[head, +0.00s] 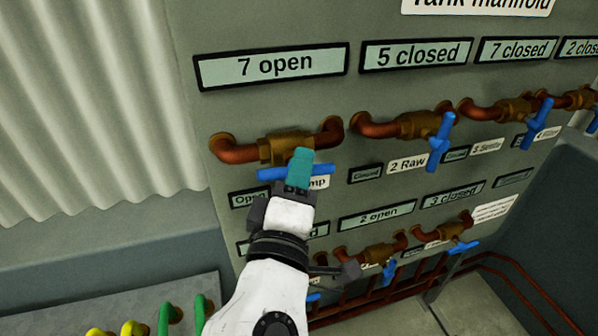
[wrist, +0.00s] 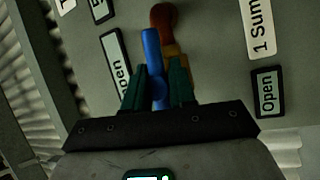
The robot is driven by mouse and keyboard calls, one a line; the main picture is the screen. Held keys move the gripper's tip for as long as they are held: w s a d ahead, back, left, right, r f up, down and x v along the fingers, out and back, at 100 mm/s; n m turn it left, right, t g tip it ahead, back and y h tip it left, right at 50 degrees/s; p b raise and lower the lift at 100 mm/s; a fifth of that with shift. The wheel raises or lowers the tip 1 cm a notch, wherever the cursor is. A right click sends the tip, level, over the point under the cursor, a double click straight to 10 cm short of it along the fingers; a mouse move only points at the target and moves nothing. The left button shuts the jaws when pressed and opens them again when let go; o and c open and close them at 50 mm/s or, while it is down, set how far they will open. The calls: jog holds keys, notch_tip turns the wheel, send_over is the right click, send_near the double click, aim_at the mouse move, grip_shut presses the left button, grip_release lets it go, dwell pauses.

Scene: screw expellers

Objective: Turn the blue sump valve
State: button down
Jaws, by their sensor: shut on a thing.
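The sump valve's blue handle (head: 270,174) lies horizontal, in line with its brass body (head: 285,148), at the upper left of the panel. The display above (head: 271,66) reads "7 open".
Other blue-handled valves line the panel: the 2 Raw handle (head: 441,141) stands upright to the right, and more sit in a lower row (head: 385,258). Green and yellow handles (head: 166,318) are at the lower left. A corrugated wall (head: 90,100) stands left.

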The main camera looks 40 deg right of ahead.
jog(key=shift+f+n+t, duration=0.2)
jog(key=shift+n+t, duration=0.1)
jog(key=shift+n, duration=0.4)
jog(key=c, duration=1)
grip_release()
jog(key=shift+r, duration=0.1)
jog(key=b+v, duration=0.3)
jog(key=v, duration=0.7)
jog(key=shift+s+a, duration=0.25)
